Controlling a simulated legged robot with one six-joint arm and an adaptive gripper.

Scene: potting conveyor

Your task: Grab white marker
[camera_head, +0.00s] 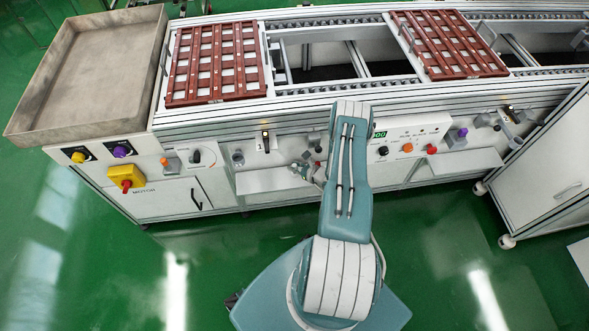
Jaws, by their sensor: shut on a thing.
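My gripper (307,171) is low at the front of the conveyor, just left of my arm link and above a small white shelf (268,180). It is partly hidden by my arm. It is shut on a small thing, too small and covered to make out. I cannot pick out a white marker with certainty. A small upright piece with a dark top (265,140) stands on the front panel to the left of my gripper. A similar one (511,112) is farther right.
Two brown slatted trays (216,62) and (448,44) lie on the conveyor. A grey bin (88,70) is at the left end. The front panel carries a yellow-and-red switch (127,178) and several knobs. A white cabinet (545,170) stands at right. The green floor in front is clear.

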